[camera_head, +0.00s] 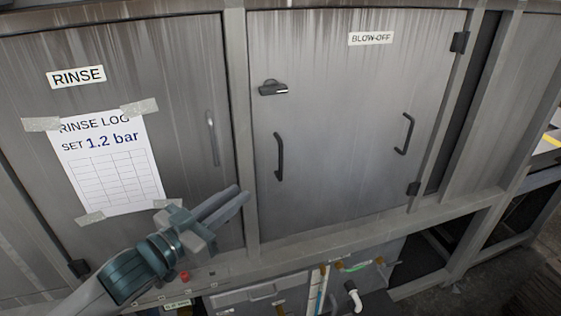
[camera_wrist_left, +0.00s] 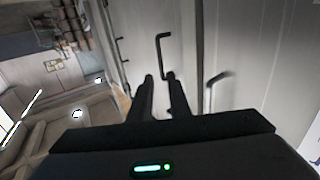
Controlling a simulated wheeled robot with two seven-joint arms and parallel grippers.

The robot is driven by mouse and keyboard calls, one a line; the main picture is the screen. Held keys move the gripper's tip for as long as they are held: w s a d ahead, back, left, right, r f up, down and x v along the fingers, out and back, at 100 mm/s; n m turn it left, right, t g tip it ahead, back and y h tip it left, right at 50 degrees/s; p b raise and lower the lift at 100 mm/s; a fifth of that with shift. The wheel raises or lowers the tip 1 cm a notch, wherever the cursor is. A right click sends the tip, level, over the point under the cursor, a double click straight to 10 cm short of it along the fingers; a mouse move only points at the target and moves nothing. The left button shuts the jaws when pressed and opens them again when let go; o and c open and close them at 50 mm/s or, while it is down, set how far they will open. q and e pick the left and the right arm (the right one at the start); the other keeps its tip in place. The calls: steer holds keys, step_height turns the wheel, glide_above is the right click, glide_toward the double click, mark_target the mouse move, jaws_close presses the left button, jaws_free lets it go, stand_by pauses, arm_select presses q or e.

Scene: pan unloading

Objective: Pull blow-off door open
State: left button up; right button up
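The blow-off door (camera_head: 345,130) is a shut grey metal panel with a "BLOW-OFF" label (camera_head: 371,38) near its top right. It has a dark handle (camera_head: 279,157) on its left side and another dark handle (camera_head: 405,134) on its right. A small dark latch (camera_head: 272,88) sits at its upper left. My left gripper (camera_head: 238,198) is in front of the rinse door's lower right, left of the blow-off handle and apart from it. In the left wrist view its two fingers (camera_wrist_left: 160,78) are parted with nothing between them; a dark handle (camera_wrist_left: 164,50) shows just beyond. My right gripper is not in view.
The rinse door (camera_head: 190,70) is left, with a silver handle (camera_head: 212,138) and a taped rinse log (camera_head: 107,163). A frame post (camera_head: 240,120) divides the doors. A ledge (camera_head: 330,232) runs below, above hoses and pipes. Hinges (camera_head: 459,42) are at the blow-off door's right.

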mark_target(281, 162)
arm_select(q)
steer(key=p+x, duration=0.4)
steer(key=x, duration=1.2)
steer(key=shift+w+d+r+p, duration=0.1)
steer(key=shift+d+p, duration=0.05)
steer(key=shift+p, duration=0.2)
jaws_close()
